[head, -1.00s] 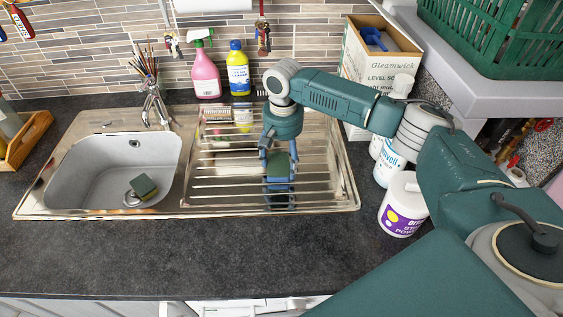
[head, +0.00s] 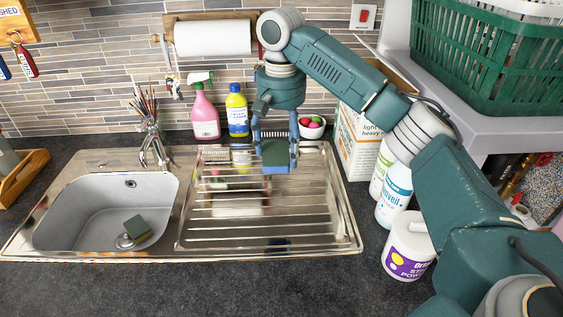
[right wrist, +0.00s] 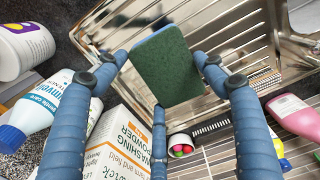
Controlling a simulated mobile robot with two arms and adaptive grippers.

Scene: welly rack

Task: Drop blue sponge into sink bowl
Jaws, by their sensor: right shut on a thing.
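The blue sponge (head: 276,155) has a dark green scouring face and is held by my right gripper (head: 275,146) above the ribbed drainer (head: 325,210). In the right wrist view the sponge's green face (right wrist: 166,66) and a thin blue edge show between the fingers (right wrist: 162,65). The grey sink bowl (head: 80,215) lies left of the drainer, well to the left of the gripper. A second sponge (head: 138,229), green with a yellowish side, lies in the bowl beside the drain. My left gripper is out of view.
A pink spray bottle (head: 204,115), a yellow bottle (head: 237,112) and a small bowl of coloured balls (head: 311,127) stand behind the drainer. A box (head: 358,140) and white containers (head: 408,248) stand right. The front worktop is clear.

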